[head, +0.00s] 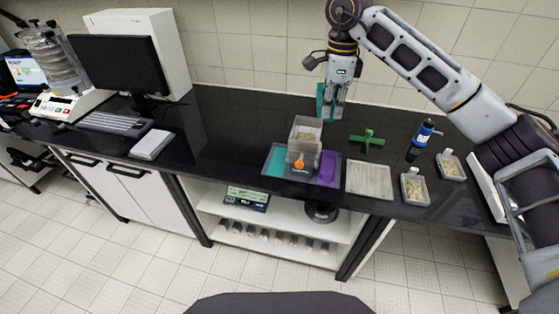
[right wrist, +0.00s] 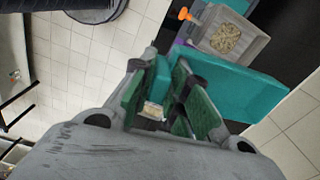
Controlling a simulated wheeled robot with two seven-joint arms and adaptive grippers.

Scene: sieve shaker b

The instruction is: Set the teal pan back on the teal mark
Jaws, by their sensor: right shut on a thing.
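The teal pan (head: 320,101) is held by my right gripper (head: 335,104) above the back of the dark bench in the head view. It shows there as a narrow teal strip beside the fingers. In the right wrist view the pan (right wrist: 240,88) reaches to the right from the fingers (right wrist: 168,98), which are shut on its teal end. The teal mark (head: 275,161) is the left part of a mat on the bench, in front and to the left of the pan, and apart from it. My left gripper is not in view.

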